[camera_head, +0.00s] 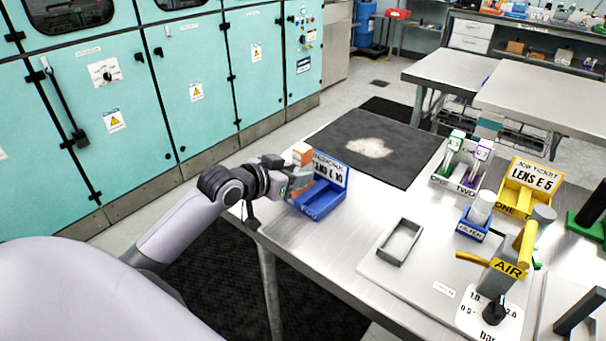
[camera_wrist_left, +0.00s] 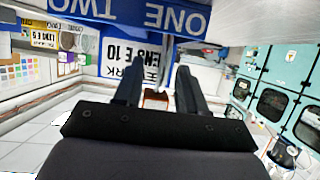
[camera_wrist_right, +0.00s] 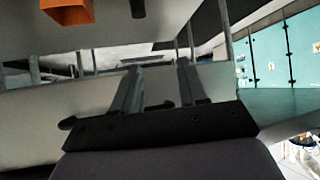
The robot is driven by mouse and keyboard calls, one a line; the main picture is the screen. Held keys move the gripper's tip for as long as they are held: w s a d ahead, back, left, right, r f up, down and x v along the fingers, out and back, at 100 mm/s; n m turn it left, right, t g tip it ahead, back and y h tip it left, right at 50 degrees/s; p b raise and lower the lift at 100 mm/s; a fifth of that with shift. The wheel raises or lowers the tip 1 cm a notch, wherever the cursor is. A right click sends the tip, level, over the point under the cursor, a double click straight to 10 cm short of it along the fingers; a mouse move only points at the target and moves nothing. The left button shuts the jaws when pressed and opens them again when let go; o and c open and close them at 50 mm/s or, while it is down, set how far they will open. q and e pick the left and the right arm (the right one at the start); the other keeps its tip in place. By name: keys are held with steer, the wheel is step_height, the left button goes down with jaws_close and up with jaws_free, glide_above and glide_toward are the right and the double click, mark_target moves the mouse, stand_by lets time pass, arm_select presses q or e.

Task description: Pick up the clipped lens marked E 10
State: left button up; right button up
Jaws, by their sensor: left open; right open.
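A blue tray (camera_head: 322,208) with a card reading LENS E 10 stands at the table's left corner. Its ONE and TWO labels show upside down in the left wrist view (camera_wrist_left: 110,14). An orange-topped piece (camera_head: 302,153) shows at the tray's left side, right by my left gripper (camera_head: 289,182). I cannot read any mark on it. In the left wrist view my left gripper (camera_wrist_left: 157,72) has its fingers apart, with a small orange-brown patch (camera_wrist_left: 155,97) between them. My right gripper (camera_wrist_right: 158,80) is open and empty; the head view does not show it.
A white rack (camera_head: 458,185) holds green and purple clipped pieces. The table's front middle is clear.

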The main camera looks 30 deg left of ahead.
arm_select(q)
steer(key=shift+x, duration=1.3)
jaws_close()
